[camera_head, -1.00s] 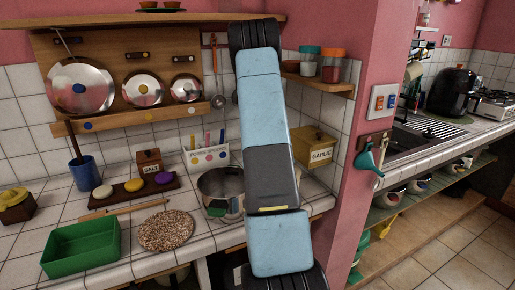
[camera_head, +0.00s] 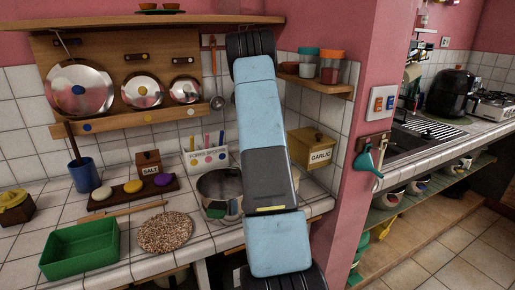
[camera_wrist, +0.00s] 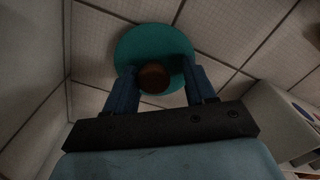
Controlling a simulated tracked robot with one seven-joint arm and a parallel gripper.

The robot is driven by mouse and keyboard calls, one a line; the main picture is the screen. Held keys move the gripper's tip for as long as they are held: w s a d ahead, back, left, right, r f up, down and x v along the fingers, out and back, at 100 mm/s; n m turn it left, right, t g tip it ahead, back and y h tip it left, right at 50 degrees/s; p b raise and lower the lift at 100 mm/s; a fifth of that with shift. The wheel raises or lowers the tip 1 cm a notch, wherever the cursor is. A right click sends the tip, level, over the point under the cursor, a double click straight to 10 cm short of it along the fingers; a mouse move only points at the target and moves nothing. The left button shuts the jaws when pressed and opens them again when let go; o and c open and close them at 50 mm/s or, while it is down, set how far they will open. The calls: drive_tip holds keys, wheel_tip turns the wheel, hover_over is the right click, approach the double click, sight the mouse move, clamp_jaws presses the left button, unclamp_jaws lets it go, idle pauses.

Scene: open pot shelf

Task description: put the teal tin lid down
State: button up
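The teal tin lid (camera_wrist: 128,44) shows as a round disc in the wrist view, with a dark brown knob (camera_wrist: 153,77) facing me. Pale tiles lie behind it; I cannot tell whether the lid touches them. My gripper (camera_wrist: 160,80) has its two blue fingers on either side of the knob. The left finger is close to the knob, and teal shows in a gap between the knob and the right finger, so the gripper looks open around it. In the head view my arm hides the gripper and the lid.
On the tiled counter are a green bin (camera_head: 80,250), a speckled round mat (camera_head: 165,232), a steel pot (camera_head: 217,190) beside my arm and a yellow garlic box (camera_head: 311,148). Jars stand on a small wooden shelf (camera_head: 318,84) to the right. Pan lids hang on the back rack (camera_head: 150,122).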

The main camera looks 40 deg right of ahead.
drive_tip(key=shift+r, duration=0.1)
wheel_tip(320, 180, up, 11)
drive_tip(key=s+a+r+m+t, duration=0.1)
drive_tip(key=s+a+r, duration=0.3)
drive_tip(key=a+r, duration=0.95)
drive_tip(key=s+a+r+m+t, duration=0.1)
drive_tip(key=s+a+r+t, duration=0.1)
drive_tip(key=s+a, duration=0.9)
drive_tip(key=s+a+r+m+t, duration=0.1)
drive_tip(key=s+a+r, duration=0.2)
drive_tip(key=s+a, duration=0.8)
drive_tip(key=shift+m+t, duration=0.5)
drive_tip(key=shift+t, duration=0.3)
drive_tip(key=shift+s+a+f, duration=0.85)
drive_tip(key=shift+s+a, duration=0.45)
drive_tip(key=shift+s, duration=0.45)
drive_tip(key=shift+s+a+f, duration=0.8)
drive_tip(key=shift+s+a, duration=0.45)
drive_tip(key=shift+s, duration=0.45)
drive_tip(key=shift+s+a+f, duration=0.85)
drive_tip(key=shift+s+a, duration=0.45)
drive_tip(key=shift+s, duration=0.45)
